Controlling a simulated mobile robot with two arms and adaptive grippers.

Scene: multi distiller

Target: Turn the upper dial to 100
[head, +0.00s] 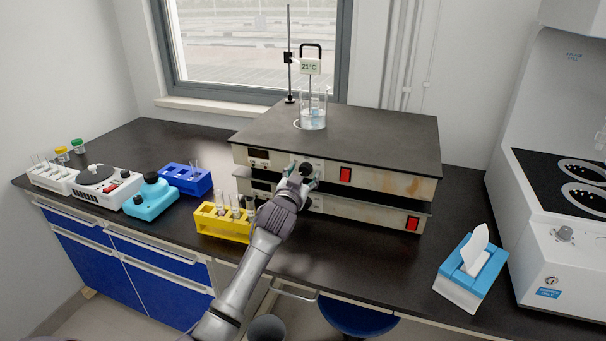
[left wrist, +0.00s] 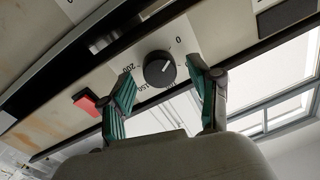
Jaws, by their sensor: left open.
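The upper dial (left wrist: 159,68) is a round black knob on a white scale plate, seen upside down in the left wrist view. Its white mark points roughly towards the 0; 200 and 150 also show around it. In the head view it is mostly hidden by my left gripper (head: 301,173), at the front of the upper hot plate unit (head: 390,180). In the left wrist view my left gripper (left wrist: 160,76) is open, its green-padded fingers on either side of the dial. I cannot tell whether they touch it. My right gripper is not in view.
A red switch (head: 345,175) sits right of the dial; a second unit (head: 370,216) is below. A beaker (head: 312,112) stands on top. A yellow tube rack (head: 222,222) stands close to my left arm. A tissue box (head: 470,272) stands at the right.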

